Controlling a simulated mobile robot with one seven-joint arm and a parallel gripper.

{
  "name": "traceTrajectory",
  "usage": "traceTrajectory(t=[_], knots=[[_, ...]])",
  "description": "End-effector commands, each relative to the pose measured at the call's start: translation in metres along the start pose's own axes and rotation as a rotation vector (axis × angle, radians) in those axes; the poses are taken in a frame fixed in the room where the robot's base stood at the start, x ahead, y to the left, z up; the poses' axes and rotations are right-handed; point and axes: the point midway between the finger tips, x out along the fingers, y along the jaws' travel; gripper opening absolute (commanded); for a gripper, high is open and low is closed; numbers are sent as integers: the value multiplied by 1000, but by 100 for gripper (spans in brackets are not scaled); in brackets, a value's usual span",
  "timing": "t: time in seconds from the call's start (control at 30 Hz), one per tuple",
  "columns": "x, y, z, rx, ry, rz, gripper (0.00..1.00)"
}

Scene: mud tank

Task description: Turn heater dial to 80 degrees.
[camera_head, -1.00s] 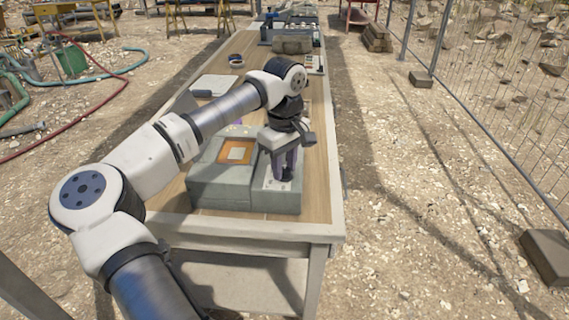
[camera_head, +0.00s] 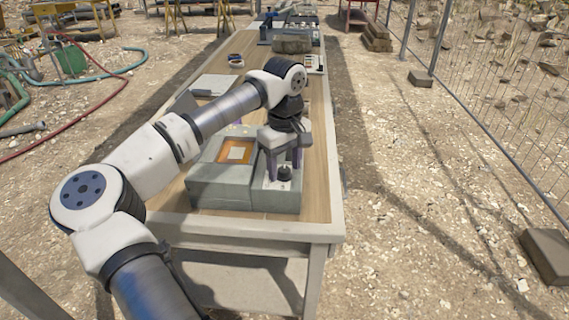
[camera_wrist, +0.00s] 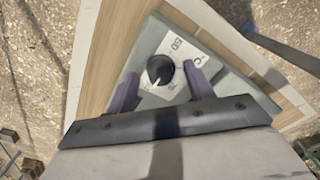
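The heater (camera_head: 222,190) is a grey box on the near end of the table, with an orange-framed panel on its top. Its round black dial (camera_head: 284,174) stands on a pale plate at the right side. My gripper (camera_head: 283,160) is over the dial, its two purple fingers apart and empty. In the wrist view the dial (camera_wrist: 160,66) shows between the open fingers, with gaps to both. A white pointer mark shows on the dial's lower left. Printed numbers and a "C" lie around it; I cannot read the setting surely.
The wooden table (camera_head: 317,190) has a bare strip right of the heater. A white sheet or tray (camera_head: 214,84), a roll of tape (camera_head: 236,60) and a grey block (camera_head: 292,45) lie farther back. A wire fence (camera_head: 500,120) runs along the right.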

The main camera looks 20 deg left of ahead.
Motion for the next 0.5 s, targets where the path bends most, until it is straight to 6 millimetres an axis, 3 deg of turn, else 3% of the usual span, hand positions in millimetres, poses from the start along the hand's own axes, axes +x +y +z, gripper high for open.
traceTrajectory(t=[0.27,0.5], knots=[[-4,0,0,-2,1,0,53],[-44,0,-1,-3,5,1,53]])
